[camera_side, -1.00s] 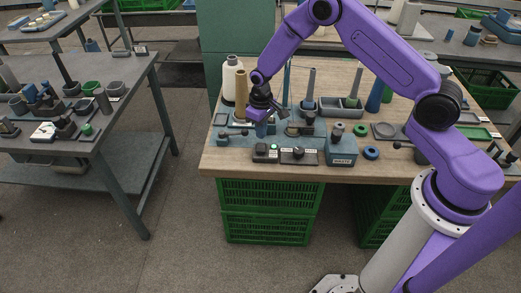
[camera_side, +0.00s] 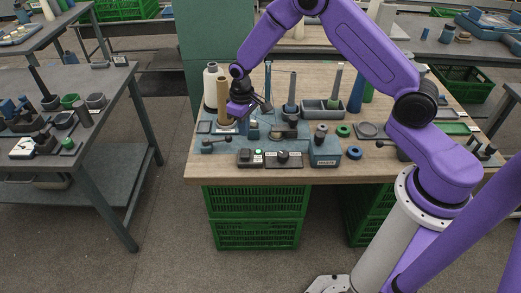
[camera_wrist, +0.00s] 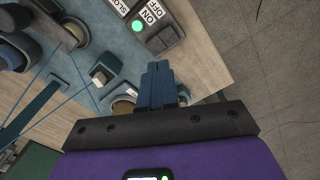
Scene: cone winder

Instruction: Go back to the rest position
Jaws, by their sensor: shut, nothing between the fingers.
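My gripper (camera_side: 243,126) hangs over the left part of the blue cone winder (camera_side: 206,146) on the wooden bench. Its blue fingers are together and empty in the wrist view (camera_wrist: 157,80). The winder's control box (camera_side: 250,157) shows a lit green lamp. In the wrist view that green lamp (camera_wrist: 137,26) is beside a switch labelled ON and OFF (camera_wrist: 164,39). The fingers appear apart from the switch. A tan cone (camera_side: 222,93) stands just left of my gripper. My wrist hides part of the winder.
A white yarn cone (camera_side: 211,82) stands at the bench's back left. A blue box labelled WASTE (camera_side: 325,152) and a grey tray (camera_side: 322,112) are to the right. Tall spools stand behind. Open floor (camera_side: 172,205) separates the bench from the grey table (camera_side: 117,92).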

